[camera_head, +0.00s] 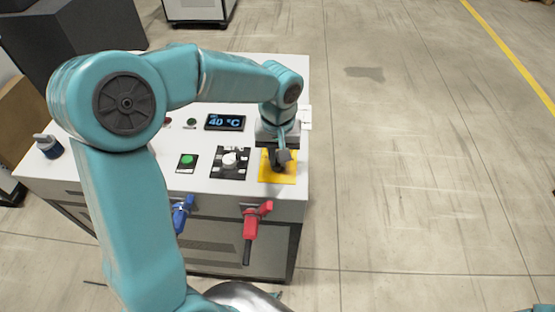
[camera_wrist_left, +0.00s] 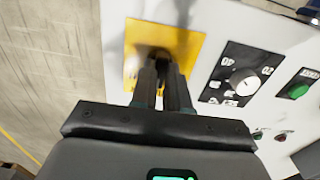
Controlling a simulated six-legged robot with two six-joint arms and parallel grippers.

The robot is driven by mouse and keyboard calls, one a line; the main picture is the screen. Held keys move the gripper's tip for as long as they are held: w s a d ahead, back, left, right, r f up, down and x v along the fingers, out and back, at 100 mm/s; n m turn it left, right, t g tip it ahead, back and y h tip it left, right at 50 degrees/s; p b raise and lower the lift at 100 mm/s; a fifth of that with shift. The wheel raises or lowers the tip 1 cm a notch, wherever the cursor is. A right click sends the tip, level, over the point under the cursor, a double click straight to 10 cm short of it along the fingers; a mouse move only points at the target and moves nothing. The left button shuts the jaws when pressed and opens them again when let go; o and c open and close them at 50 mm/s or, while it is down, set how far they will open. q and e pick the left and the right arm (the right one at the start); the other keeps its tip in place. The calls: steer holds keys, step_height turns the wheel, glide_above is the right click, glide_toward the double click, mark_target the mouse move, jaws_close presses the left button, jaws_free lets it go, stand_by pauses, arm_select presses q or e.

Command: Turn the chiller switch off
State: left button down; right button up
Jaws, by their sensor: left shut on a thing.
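The chiller (camera_head: 240,62) is a white cabinet whose sloping top carries the controls. A yellow plate (camera_head: 284,178) at the right of its panel bears the switch, whose dark handle is mostly hidden by my gripper. In the left wrist view the yellow plate (camera_wrist_left: 190,45) is at the upper middle, with a dark knob (camera_wrist_left: 153,52) between the fingertips. My left gripper (camera_head: 281,160) comes down on the plate and is shut on the knob; the fingers also show in the left wrist view (camera_wrist_left: 162,85). The knob's exact angle cannot be told. My right gripper is out of view.
A white selector dial (camera_head: 230,159), a green button (camera_head: 187,160) and a display reading 40 °C (camera_head: 225,122) lie left of the plate. Red (camera_head: 252,218) and blue (camera_head: 182,212) valve handles stick out in front. The floor at right is clear.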

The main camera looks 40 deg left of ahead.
arm_select(q)
steer(key=n+b, duration=0.2)
steer(key=n, duration=0.2)
steer(key=shift+w+f+n, duration=0.1)
steer(key=shift+f+n, duration=0.05)
steer(key=shift+n, duration=0.15)
steer(key=n+b, duration=0.1)
steer(key=n, duration=0.3)
steer(key=shift+a+n, duration=0.1)
steer(key=shift+n, duration=0.2)
steer(key=c, duration=1.4)
jaws_free()
steer(key=shift+o, duration=1.4)
steer(key=shift+a, duration=0.15)
steer(key=shift+d, duration=0.2)
steer(key=shift+r, duration=0.4)
step_height(320, 180, up, 16)
steer(key=p, duration=0.1)
steer(key=shift+f+p, duration=0.15)
steer(key=shift+p, duration=0.2)
